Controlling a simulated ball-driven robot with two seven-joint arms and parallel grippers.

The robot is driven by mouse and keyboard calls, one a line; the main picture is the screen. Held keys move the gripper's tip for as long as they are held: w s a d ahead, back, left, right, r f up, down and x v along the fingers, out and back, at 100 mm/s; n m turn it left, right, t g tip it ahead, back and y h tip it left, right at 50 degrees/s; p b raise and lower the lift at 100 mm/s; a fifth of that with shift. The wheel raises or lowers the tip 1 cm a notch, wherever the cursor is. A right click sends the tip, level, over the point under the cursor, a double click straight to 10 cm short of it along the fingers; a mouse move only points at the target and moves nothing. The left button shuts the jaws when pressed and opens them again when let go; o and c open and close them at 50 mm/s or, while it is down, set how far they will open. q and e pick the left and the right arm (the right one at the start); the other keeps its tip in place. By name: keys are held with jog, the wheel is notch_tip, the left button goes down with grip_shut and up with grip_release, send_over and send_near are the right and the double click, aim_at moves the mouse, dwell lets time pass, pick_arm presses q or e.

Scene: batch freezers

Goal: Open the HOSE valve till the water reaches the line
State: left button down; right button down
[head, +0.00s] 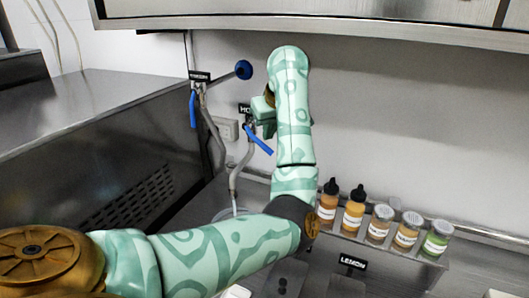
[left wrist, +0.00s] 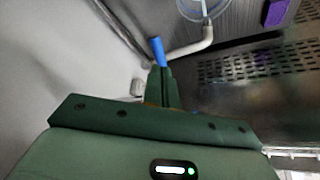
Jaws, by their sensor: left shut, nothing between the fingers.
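The HOSE valve has a blue lever (head: 258,140) that slants down to the right; my gripper partly covers its label (head: 244,108). My left gripper (head: 267,128) is at the valve, shut and empty. In the left wrist view, its closed fingertips (left wrist: 161,72) are right by the blue lever (left wrist: 158,50); I cannot tell whether they touch. A grey pipe (head: 239,172) runs down from the valve to a clear round container (head: 228,213), mostly hidden by my arm. Its rim also shows in the left wrist view (left wrist: 203,12). I cannot make out its water level or line. My right gripper is out of view.
A second labelled valve (head: 200,77) with a hanging blue lever (head: 193,108) and a blue-ended rod (head: 244,69) is to the left. Several bottles and jars (head: 380,222) stand in a rack at right. A steel cabinet (head: 100,150) fills the left. A purple object (left wrist: 277,12) shows in the wrist view.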

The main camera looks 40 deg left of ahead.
aim_at(266, 146)
pick_arm(q)
jog(key=shift+x, duration=0.9)
jog(key=shift+f+b, duration=0.3)
jog(key=shift+b, duration=0.15)
jog(key=shift+d+f, duration=0.1)
jog(key=shift+f, duration=0.2)
jog(key=shift+w+f, duration=0.1)
